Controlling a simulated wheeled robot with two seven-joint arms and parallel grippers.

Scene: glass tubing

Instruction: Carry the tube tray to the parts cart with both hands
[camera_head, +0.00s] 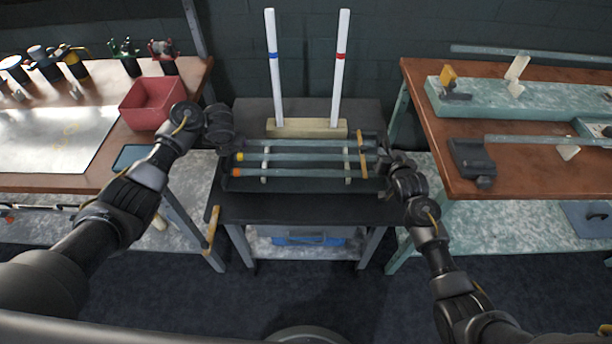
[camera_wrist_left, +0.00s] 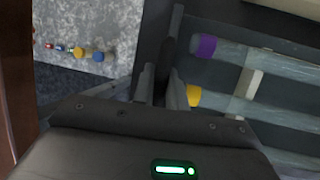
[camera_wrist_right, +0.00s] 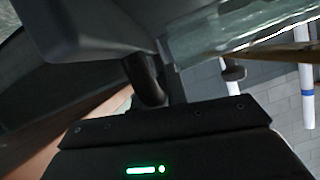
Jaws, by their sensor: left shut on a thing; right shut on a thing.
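The dark tube tray (camera_head: 310,186) holds glass tubes with coloured end caps, resting across pale supports. It is level, over the dark cart top (camera_head: 300,210) in the middle of the head view; I cannot tell whether it touches the top. My left gripper (camera_head: 228,146) is shut on the tray's left end. In the left wrist view the fingers (camera_wrist_left: 165,85) close on the tray edge beside tubes with purple (camera_wrist_left: 204,46) and yellow (camera_wrist_left: 194,96) caps. My right gripper (camera_head: 388,164) is at the tray's right end, shut on it; its fingertips are largely hidden in the head view.
A wooden block (camera_head: 306,128) with two upright white rods stands behind the tray. The left bench carries a red bin (camera_head: 152,103) and clamps close to my left arm. The right bench (camera_head: 440,150) carries a tube fixture and a dark clamp (camera_head: 472,160) near my right arm.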

